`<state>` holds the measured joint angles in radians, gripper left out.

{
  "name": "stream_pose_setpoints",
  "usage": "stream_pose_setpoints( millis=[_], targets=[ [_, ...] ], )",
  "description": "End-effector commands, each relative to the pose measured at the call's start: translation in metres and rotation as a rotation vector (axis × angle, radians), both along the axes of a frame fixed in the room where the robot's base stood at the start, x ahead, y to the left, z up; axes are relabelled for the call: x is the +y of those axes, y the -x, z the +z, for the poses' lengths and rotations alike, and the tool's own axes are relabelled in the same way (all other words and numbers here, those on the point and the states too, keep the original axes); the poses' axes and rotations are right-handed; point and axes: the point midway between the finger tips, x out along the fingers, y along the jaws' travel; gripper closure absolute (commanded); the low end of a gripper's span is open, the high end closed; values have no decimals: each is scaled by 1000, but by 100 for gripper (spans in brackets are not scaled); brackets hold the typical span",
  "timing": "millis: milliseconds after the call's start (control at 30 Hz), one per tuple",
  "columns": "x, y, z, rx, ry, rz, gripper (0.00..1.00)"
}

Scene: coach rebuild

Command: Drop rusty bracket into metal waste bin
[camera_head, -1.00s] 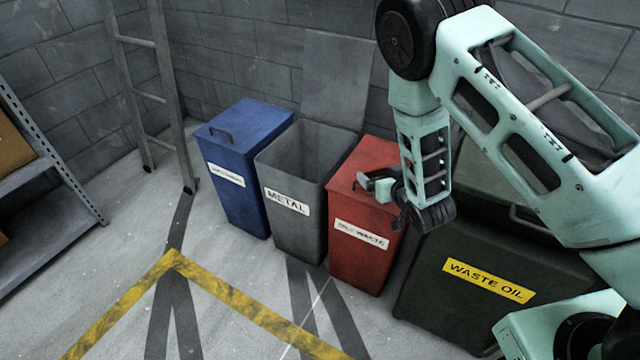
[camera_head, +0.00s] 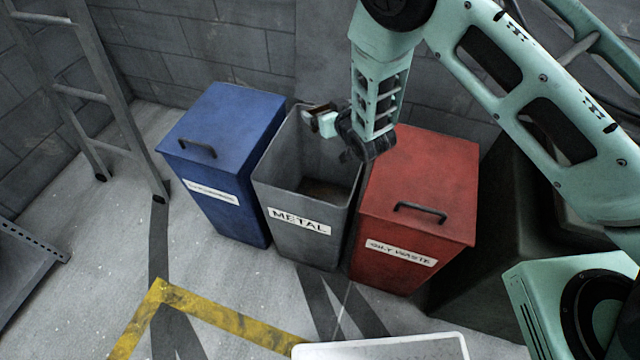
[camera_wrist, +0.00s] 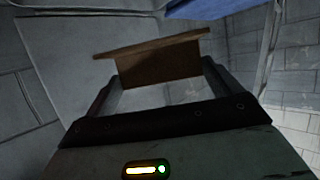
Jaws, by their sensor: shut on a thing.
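The metal waste bin (camera_head: 299,220) is grey, labelled METAL, with its top open and its inside partly visible. It stands between a blue bin and a red bin. My gripper (camera_head: 318,120) is over the far part of the bin's opening, near its back rim. The rusty bracket is a brown angled piece; in the wrist view the bracket (camera_wrist: 160,58) sits between the two dark fingers. My gripper is shut on it. In the head view the bracket is small and dark at the fingertips, and its details are hard to tell.
The blue bin (camera_head: 222,130) with a closed lid stands left of the metal bin. The red bin (camera_head: 425,180), labelled OILY WASTE, stands right, also closed. A ladder (camera_head: 95,110) leans at the left. Yellow floor tape (camera_head: 220,318) lies in front on open floor.

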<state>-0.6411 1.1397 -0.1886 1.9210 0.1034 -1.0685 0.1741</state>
Motion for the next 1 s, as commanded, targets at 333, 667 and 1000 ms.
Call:
stream_pose_setpoints(
  millis=[333,667,1000],
  targets=[
    [6,0,-16,1,0,8,39],
    [6,0,-54,-1,-1,7,39],
    [6,0,-60,-1,-1,6,39]
  ],
)
